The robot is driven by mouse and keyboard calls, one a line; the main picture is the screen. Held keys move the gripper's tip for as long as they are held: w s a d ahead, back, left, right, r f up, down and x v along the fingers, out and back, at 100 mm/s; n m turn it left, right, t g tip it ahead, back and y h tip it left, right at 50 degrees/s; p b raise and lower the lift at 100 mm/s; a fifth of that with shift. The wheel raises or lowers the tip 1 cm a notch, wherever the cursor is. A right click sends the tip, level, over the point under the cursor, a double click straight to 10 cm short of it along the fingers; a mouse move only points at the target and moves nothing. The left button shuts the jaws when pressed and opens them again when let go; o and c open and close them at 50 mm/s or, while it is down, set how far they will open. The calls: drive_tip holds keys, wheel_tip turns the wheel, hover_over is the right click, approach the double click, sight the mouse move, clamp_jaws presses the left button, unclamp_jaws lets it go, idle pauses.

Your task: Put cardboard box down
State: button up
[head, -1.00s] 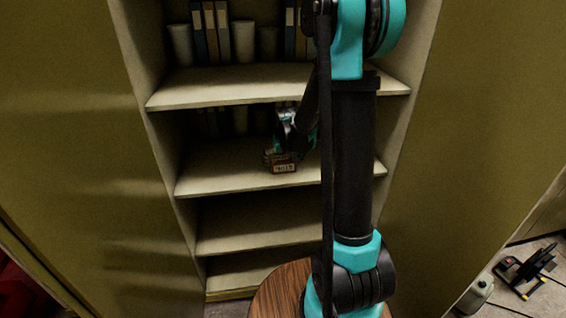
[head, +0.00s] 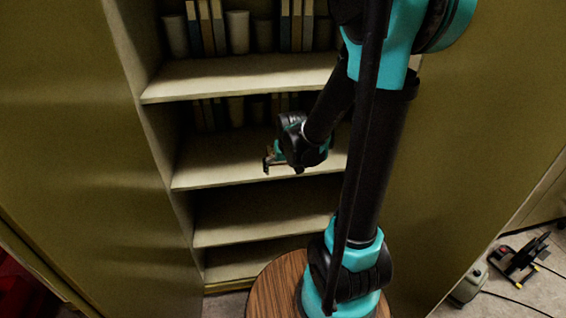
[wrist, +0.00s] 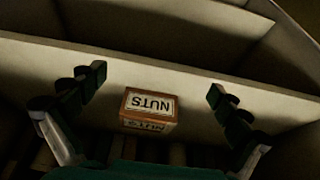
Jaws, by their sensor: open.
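The cardboard box (wrist: 150,108) is small and brown, with white "NUTS" labels that read upside down in the wrist view. It appears to rest on the pale shelf board (wrist: 185,85). My gripper (wrist: 156,84) is open, with one finger on each side of the box and a visible gap to both. In the head view, my gripper (head: 271,159) is over the middle shelf (head: 210,172) of the cabinet. The box cannot be made out in the head view; my gripper and wrist seem to hide it.
The upper shelf (head: 230,82) above my gripper holds binders (head: 205,28) and pale canisters (head: 238,32). More items stand in shadow at the back of the middle shelf. The lower shelf (head: 260,225) looks empty. A round wooden surface (head: 270,290) is in front.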

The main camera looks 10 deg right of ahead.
drive_tip(key=s+d, duration=0.4)
drive_tip(key=s, duration=1.2)
drive_tip(key=shift+w+f, duration=0.1)
